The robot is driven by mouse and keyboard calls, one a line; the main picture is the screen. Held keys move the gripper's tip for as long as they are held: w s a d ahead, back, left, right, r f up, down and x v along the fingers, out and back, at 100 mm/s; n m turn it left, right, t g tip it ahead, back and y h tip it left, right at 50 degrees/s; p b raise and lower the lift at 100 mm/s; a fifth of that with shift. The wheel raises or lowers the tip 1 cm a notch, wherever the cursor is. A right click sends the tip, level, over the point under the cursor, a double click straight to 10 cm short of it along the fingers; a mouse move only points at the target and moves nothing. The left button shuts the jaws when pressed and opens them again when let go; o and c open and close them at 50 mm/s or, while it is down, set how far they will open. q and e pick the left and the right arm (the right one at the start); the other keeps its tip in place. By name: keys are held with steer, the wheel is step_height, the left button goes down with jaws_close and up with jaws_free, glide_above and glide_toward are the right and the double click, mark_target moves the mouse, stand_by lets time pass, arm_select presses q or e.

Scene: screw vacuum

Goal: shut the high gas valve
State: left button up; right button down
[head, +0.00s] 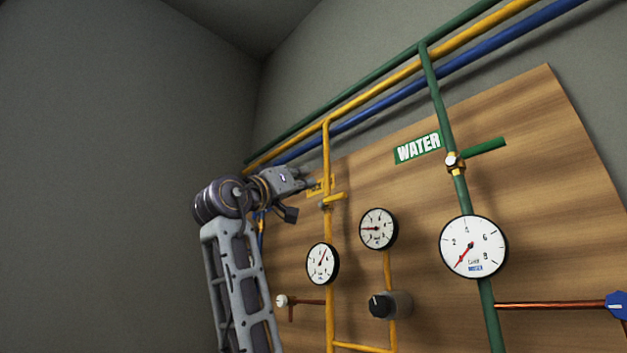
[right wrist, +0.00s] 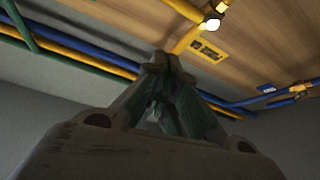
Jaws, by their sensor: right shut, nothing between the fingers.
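The high gas valve (head: 325,205) sits on the vertical yellow pipe, left of the middle of the head view. Its yellow handle (head: 338,196) sticks out to the right, across the pipe. My right gripper (head: 309,185) is shut and empty, just left of that pipe and slightly above the valve, in front of a yellow label (head: 326,183). In the right wrist view its fingers (right wrist: 162,62) meet at the tips, near the yellow pipe (right wrist: 187,36) and the yellow label (right wrist: 208,51). I cannot tell whether they touch anything. My left gripper is not in view.
The wooden panel (head: 560,150) also carries a green water pipe with a valve and green handle (head: 484,146), pressure gauges (head: 473,246) and a black knob (head: 381,305). Green, yellow and blue pipes run along the wall above. The left side is clear.

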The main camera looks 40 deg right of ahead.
steer(key=shift+v, duration=1.1)
steer(key=shift+w, duration=0.1)
